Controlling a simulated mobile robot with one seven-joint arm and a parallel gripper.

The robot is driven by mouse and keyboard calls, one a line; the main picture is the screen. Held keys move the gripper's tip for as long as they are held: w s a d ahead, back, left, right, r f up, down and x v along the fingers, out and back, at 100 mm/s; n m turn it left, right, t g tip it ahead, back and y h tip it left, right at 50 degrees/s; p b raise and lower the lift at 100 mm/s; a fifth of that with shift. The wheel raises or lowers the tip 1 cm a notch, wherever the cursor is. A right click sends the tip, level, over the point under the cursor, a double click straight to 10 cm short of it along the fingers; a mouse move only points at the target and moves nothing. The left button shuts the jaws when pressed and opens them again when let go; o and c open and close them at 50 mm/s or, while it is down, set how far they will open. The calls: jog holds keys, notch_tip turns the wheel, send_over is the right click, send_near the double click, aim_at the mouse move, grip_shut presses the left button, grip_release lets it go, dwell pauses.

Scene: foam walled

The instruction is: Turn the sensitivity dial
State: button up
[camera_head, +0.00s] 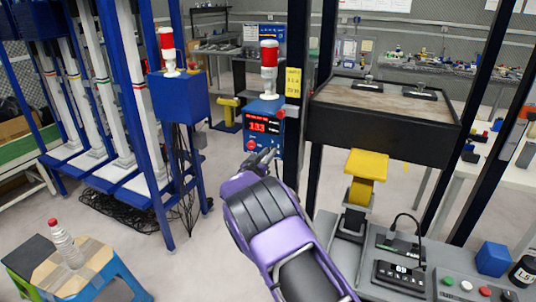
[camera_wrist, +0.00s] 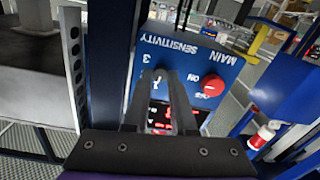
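The blue control box (camera_head: 262,125) with a red-digit display stands at the middle of the head view. In the wrist view its blue panel (camera_wrist: 190,55) appears upside down, with the words MAIN, SENSITIVITY and ON and the numbers 1 and 3. The sensitivity dial cannot be made out; my fingers cover that part of the panel. A red knob (camera_wrist: 213,85) sits right of my fingers in the wrist view. My gripper (camera_head: 262,157) is in front of the box's lower part. In the wrist view my gripper (camera_wrist: 158,75) has a gap between its two fingers, close to the SENSITIVITY label.
A red-and-white signal light (camera_head: 269,65) tops the box. A dark post (camera_head: 297,100) stands just right of it. A second blue box (camera_head: 180,95) with another signal light is at left. A dark-framed bench (camera_head: 385,135) is at right. Pale floor lies between.

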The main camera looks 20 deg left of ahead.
grip_shut()
jog(key=shift+f+m+b, duration=0.15)
jog(key=shift+m+b, duration=0.15)
jog(key=shift+b, duration=0.35)
jog(key=shift+m+b, duration=4.1)
jog(key=shift+m, duration=1.5)
jog(key=o, duration=0.7)
grip_release()
